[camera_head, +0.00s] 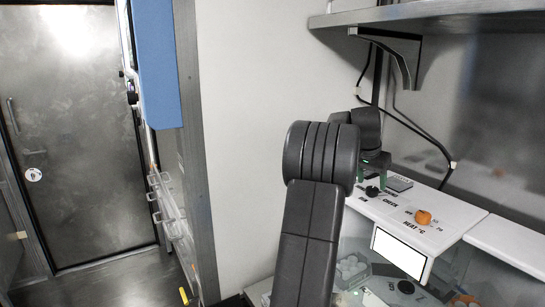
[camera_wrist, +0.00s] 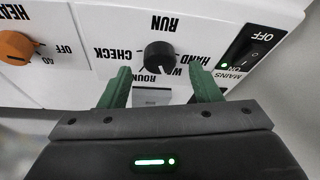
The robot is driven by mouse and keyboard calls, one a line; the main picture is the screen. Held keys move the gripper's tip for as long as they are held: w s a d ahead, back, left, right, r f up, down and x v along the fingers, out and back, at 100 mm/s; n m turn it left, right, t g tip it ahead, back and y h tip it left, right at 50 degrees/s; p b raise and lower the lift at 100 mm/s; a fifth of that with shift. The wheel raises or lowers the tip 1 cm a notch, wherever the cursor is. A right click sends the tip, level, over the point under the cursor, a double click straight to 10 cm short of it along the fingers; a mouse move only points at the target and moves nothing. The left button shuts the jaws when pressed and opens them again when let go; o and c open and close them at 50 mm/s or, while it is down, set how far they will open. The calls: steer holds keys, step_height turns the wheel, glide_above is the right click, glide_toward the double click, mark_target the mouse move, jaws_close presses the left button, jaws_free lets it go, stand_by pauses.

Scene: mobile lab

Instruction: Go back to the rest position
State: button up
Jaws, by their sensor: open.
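My gripper (camera_wrist: 161,85) is open and empty in the wrist view, with its two green fingers apart. It is over the white control panel (camera_wrist: 105,45), close to a black rotary knob (camera_wrist: 160,56) with RUN, HAND and CHECK labels. The fingertips are on the near side of the knob, and I cannot tell whether they touch the panel. A small grey block (camera_wrist: 152,95) shows between the fingers. In the head view my gripper (camera_head: 373,179) is partly hidden by my arm, just above the black knob (camera_head: 372,191).
An orange knob (camera_head: 423,217) is on the same panel. A mains switch (camera_wrist: 252,48) with a green light is at the right in the wrist view. A metal shelf (camera_head: 450,15) overhangs the panel. A blue cabinet (camera_head: 156,65) and metal door (camera_head: 85,140) are at left.

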mark_target(372, 188)
steer(key=x, duration=0.3)
steer(key=shift+d+f, duration=0.1)
steer(key=shift+f, duration=0.2)
steer(key=shift+r, duration=0.1)
